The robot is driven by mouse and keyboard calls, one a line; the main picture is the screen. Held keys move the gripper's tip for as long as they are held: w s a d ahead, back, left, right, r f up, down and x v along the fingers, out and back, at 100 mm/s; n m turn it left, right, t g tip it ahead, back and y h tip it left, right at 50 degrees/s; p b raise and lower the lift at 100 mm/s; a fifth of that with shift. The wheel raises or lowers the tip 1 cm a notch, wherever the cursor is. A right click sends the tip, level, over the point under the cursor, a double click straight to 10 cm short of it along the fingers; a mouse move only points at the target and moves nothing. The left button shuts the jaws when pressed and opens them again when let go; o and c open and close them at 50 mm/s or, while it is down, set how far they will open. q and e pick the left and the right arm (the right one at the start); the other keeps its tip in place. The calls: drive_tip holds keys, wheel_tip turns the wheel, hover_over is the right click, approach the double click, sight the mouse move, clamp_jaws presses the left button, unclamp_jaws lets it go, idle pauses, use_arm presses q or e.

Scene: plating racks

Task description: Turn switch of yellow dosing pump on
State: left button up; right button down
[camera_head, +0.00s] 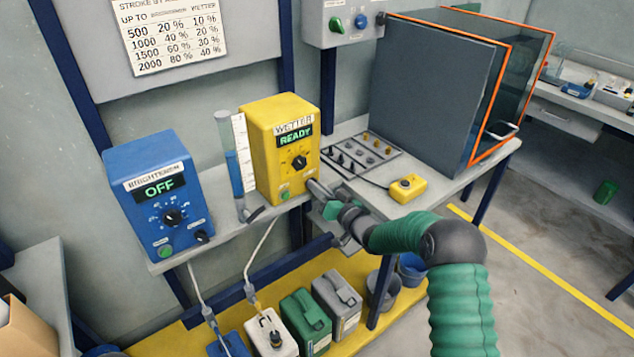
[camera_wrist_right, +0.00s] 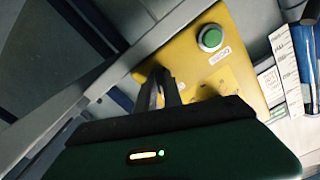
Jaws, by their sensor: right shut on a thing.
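The yellow dosing pump (camera_head: 258,130), labelled WETTER, stands on a grey shelf and its display (camera_head: 295,136) reads READY in green. A black dial (camera_head: 299,161) and a green button (camera_head: 285,195) are on its front. My right gripper (camera_head: 313,188) is at the lower right of that front, shut on the pump's switch, which the fingers hide. In the right wrist view, the closed fingers (camera_wrist_right: 163,78) touch the yellow front (camera_wrist_right: 221,80), beside the green button (camera_wrist_right: 210,38). The switch's position cannot be seen. My left gripper is not in view.
A blue pump (camera_head: 160,200) reading OFF stands to the left, with a clear measuring cylinder (camera_head: 232,160) between the pumps. A yellow button box (camera_head: 408,188) lies on the right table by a large grey tank (camera_head: 425,95). Several canisters (camera_head: 305,318) stand below the shelf.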

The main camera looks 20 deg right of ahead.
drive_tip(key=shift+d+r+m+p, duration=0.15)
drive_tip(key=shift+m+p, duration=0.3)
drive_tip(key=shift+m, duration=0.35)
drive_tip(key=c, duration=1.7)
unclamp_jaws()
drive_tip(key=shift+w, duration=0.1)
drive_tip(key=shift+o, duration=1.1)
drive_tip(key=p+v, duration=0.2)
drive_tip(key=v, duration=1.5)
drive_tip(key=shift+w, duration=0.1)
